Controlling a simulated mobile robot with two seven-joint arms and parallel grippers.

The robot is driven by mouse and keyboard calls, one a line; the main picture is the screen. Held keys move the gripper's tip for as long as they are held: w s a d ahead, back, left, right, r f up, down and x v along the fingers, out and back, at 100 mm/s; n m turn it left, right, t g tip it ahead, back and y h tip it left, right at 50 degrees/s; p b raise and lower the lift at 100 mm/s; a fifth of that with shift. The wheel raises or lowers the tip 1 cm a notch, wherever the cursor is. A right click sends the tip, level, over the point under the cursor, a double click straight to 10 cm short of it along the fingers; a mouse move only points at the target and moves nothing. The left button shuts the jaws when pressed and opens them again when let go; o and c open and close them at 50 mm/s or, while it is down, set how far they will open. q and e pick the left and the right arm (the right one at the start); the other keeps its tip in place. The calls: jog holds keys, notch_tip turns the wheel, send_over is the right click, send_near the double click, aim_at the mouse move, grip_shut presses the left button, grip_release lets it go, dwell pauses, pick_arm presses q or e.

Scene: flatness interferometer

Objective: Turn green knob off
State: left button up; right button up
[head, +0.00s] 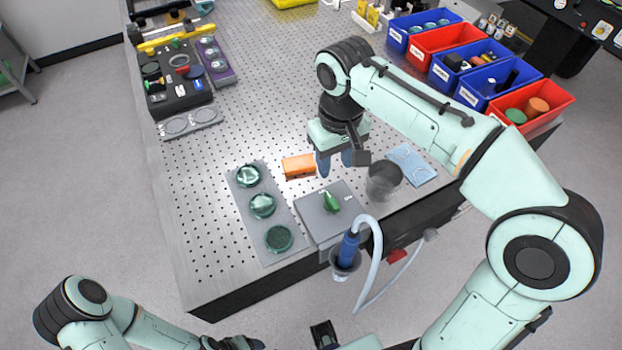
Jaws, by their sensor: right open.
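The green knob (331,202) stands on top of a grey box (318,225) near the front edge of the perforated table. Its pointer slants in the picture. My right gripper (335,164) is above the table, behind the knob and apart from it. Its two blue fingertips are spread and point down, with nothing seen between them. My left arm comes in at the lower left. A pale green and black part at the bottom edge may be its hand, but no fingers show.
A grey plate (241,189) with green discs lies left of the box. An orange block (299,166) sits behind it. A dark cup (383,186) and a blue tool (348,248) with a pale hose are to the right. Several bins stand at the back right.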

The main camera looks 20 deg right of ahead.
aim_at(332, 199)
jog(key=f+b, duration=0.1)
jog(key=f, duration=0.5)
jog(key=f+b, duration=0.1)
jog(key=f, duration=0.5)
jog(key=shift+s+d, duration=0.1)
jog(key=shift+s, duration=0.1)
pick_arm(q)
jog(key=shift+s+f, duration=0.4)
jog(key=shift+f, duration=0.3)
jog(key=shift+s+f, duration=0.35)
jog(key=shift+f, duration=0.3)
pick_arm(e)
jog(key=shift+w+f, duration=0.1)
jog(key=shift+f, duration=0.6)
jog(key=shift+c, duration=0.3)
grip_shut()
